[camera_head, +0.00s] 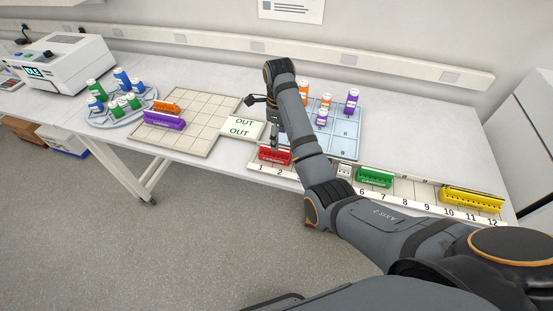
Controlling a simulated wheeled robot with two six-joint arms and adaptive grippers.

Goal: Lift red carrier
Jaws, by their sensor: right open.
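The red carrier (275,157) lies on the numbered strip (310,177) near the front edge of the bench, behind the numbers 1 and 2. Its right end is close to my right forearm in the picture. My right gripper (275,143) points down just over the red carrier, with its fingers partly hidden by my own arm. It is open, and whether the fingers touch the carrier cannot be made out. My left gripper is not in view.
A green carrier (375,178) and a yellow carrier (471,198) sit further right on the strip. A blue mat (345,145) with capped bottles lies behind. An OUT card (242,128), a beige grid (205,132) with orange and purple carriers, and a round bottle tray are left.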

